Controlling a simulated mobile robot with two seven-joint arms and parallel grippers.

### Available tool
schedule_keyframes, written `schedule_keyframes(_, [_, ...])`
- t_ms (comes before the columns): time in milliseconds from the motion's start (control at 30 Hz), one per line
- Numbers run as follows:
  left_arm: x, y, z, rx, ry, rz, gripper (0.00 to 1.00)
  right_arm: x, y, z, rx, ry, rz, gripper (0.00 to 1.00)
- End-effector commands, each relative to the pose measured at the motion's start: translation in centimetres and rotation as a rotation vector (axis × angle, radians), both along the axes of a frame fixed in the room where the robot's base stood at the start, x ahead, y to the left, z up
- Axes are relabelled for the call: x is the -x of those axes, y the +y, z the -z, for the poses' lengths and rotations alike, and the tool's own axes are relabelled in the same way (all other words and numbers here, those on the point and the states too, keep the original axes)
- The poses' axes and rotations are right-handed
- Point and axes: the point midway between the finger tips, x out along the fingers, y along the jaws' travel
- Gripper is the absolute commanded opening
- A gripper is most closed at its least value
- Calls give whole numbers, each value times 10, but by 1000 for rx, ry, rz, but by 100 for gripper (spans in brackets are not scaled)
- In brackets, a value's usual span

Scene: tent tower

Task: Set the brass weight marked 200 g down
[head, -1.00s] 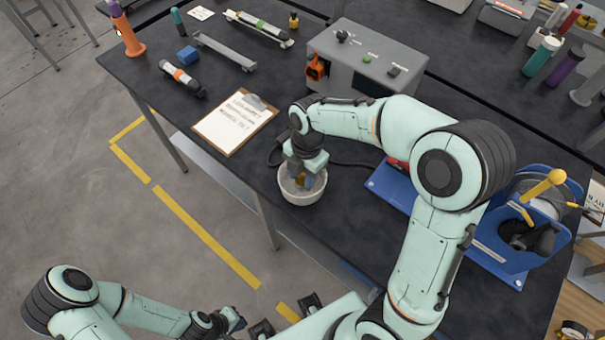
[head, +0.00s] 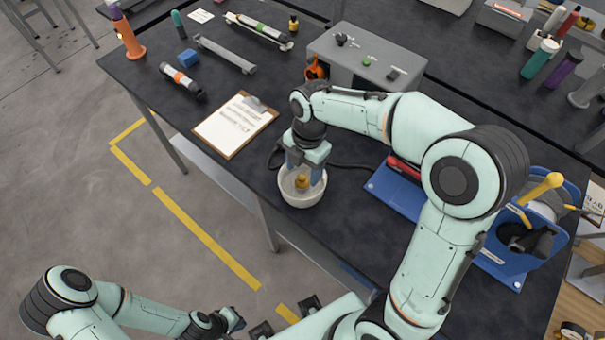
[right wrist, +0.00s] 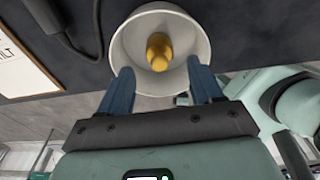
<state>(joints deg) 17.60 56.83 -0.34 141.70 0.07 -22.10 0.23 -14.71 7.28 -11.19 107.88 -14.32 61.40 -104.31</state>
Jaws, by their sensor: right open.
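The brass weight (head: 302,182) stands inside a white bowl (head: 303,201) near the table's front edge. In the right wrist view the weight (right wrist: 158,50) is inside the bowl (right wrist: 122,50), between and beyond my fingers. My right gripper (head: 303,178) is over the bowl with its blue fingers apart on either side of the weight. The open fingers also show in the right wrist view (right wrist: 163,88), with nothing held between them. The weight's marking cannot be read. My left gripper (head: 236,318) is low at the picture's bottom, away from the table; its jaws are too small to judge.
A clipboard (head: 234,126) lies left of the bowl. A grey box with knobs (head: 365,58) stands behind. A blue stand (head: 392,189) is to the right, and a dark cable runs behind the bowl. The floor left of the table is clear.

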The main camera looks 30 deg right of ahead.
Motion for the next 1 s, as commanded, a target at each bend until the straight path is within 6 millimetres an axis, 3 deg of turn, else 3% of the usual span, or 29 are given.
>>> schedule_keyframes(33, [-3, 0, -4, 0, -3, 0, 0, -2, -1, -15, -1, -6, 1, 65])
schedule_keyframes(200, [-7, 0, -10, 1, -8, 0, 0, -4, -5, -50, -1, -5, 1, 65])
schedule_keyframes(400, [-11, 0, -14, 0, -12, 0, 0, -4, -8, -75, 0, -1, 1, 65])
schedule_keyframes(1000, [-11, 0, -15, 0, -12, 0, 0, -3, -9, -80, 0, 1, 0, 65])
